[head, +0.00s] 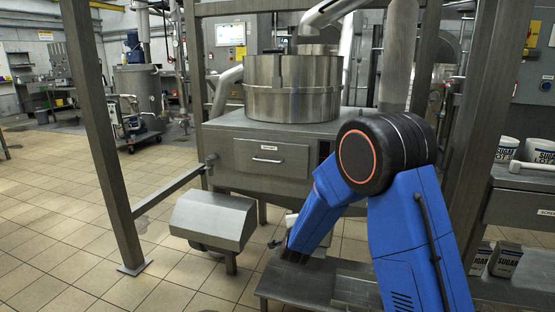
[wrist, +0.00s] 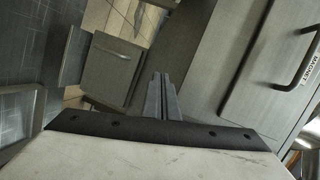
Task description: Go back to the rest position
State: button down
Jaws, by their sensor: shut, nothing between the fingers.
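My gripper (wrist: 161,97) shows in the wrist view with its two grey fingers together and nothing between them. Beyond the fingers are steel panels and a strip of tiled floor. A steel drawer front with a bar handle and a "MAGNET" label (wrist: 304,65) is at the right of that view. In the head view my blue arm is folded in front of the steel machine (head: 270,145), its lower end pointing down and left. My gripper is not clearly visible there, hidden low behind the arm.
A steel post (head: 103,150) stands at the left. A steel hooded box (head: 213,218) sits low, left of my arm. A low steel platform (head: 320,285) lies beneath the arm. White sugar tubs (head: 507,150) stand on a shelf at right. Tiled floor at left is open.

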jog(key=s+d+r+n+g+y, duration=0.25)
jog(key=s+d+r+n, duration=0.35)
jog(key=s, duration=0.5)
jog(key=s+d+r+n+g+y, duration=0.1)
jog(key=s+d+r+n+g, duration=0.25)
jog(key=s+r, duration=0.6)
jog(key=s+d+n+g+h, duration=0.1)
jog(key=s+d, duration=0.3)
jog(key=s, duration=0.7)
jog(key=s+d+f+n+g, duration=0.1)
jog(key=s+d+n+g, duration=0.1)
jog(key=s, duration=1)
jog(key=s+d+n+g+h, duration=0.1)
jog(key=s+d+n, duration=0.3)
jog(key=s, duration=0.7)
jog(key=shift+s+d+f+g+h, duration=0.2)
jog(key=shift+d+f+g+h, duration=0.15)
jog(key=shift+d, duration=0.9)
